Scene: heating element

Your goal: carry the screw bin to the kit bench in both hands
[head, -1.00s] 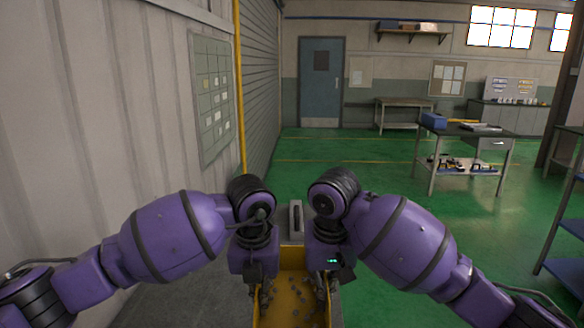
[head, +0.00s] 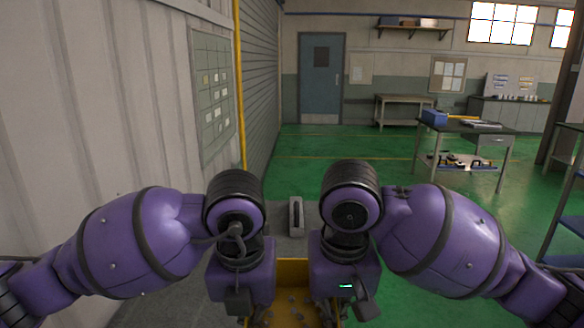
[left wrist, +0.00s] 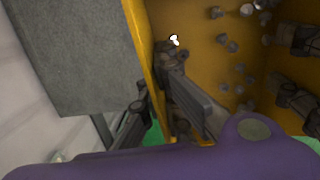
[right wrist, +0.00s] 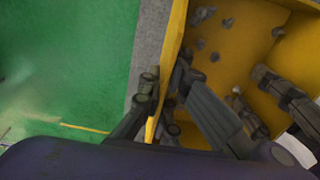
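The screw bin (head: 292,272) is a yellow open-topped box with loose grey screws inside. It is low in the middle of the head view, and its near part is cut off. My left gripper (left wrist: 152,80) is shut on its left wall, one finger inside and one outside. My right gripper (right wrist: 165,85) is shut on its right wall in the same way. The left wrist view shows the bin's wall (left wrist: 140,35) and my other gripper's fingers across the bin. The kit bench cannot be told for certain among the benches in view.
A grey surface (head: 285,245) with a grey handled object (head: 296,216) lies just beyond the bin. A pale wall (head: 95,110) is close on the left. A workbench (head: 465,127) with a blue box stands at right; another bench (head: 404,98) is farther back. Open green floor lies between.

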